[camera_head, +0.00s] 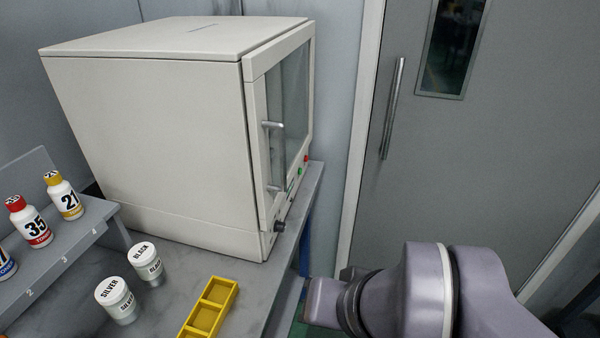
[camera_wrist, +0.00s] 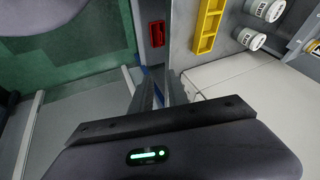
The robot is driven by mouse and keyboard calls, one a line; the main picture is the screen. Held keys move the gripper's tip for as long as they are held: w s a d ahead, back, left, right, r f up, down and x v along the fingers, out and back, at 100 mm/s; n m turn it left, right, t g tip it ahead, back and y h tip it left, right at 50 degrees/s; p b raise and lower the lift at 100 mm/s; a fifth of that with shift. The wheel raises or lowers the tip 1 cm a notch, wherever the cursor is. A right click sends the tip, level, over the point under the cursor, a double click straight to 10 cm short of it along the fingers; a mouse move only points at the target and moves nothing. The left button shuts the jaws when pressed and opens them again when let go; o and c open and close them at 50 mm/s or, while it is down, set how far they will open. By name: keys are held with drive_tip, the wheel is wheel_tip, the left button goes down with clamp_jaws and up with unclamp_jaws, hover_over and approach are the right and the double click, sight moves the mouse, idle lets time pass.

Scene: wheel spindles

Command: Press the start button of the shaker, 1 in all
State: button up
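The shaker is a large off-white cabinet (camera_head: 150,130) with a glass door and a bar handle on its right face. Below the door, a small green button (camera_head: 299,171) and a red button (camera_head: 306,158) sit on the front panel, with a dark knob (camera_head: 279,226) nearer. Part of the cabinet shows in the wrist view (camera_wrist: 240,85), without its buttons. My gripper (camera_wrist: 160,75) points down past the bench edge in the wrist view, apart from the panel. Its fingers look close together, but their gap is unclear. In the head view my wrist hides most of it.
A yellow tray (camera_head: 213,292), two white-lidded jars, silver (camera_head: 117,300) and black (camera_head: 146,264), and a rack (camera_head: 70,245) with several bottles stand left. A red tray (camera_wrist: 157,33) shows in the wrist view. A grey door (camera_head: 480,170) stands behind my arm. Floor before the panel looks clear.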

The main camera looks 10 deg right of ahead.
clamp_jaws()
idle(0.8)
idle(0.5)
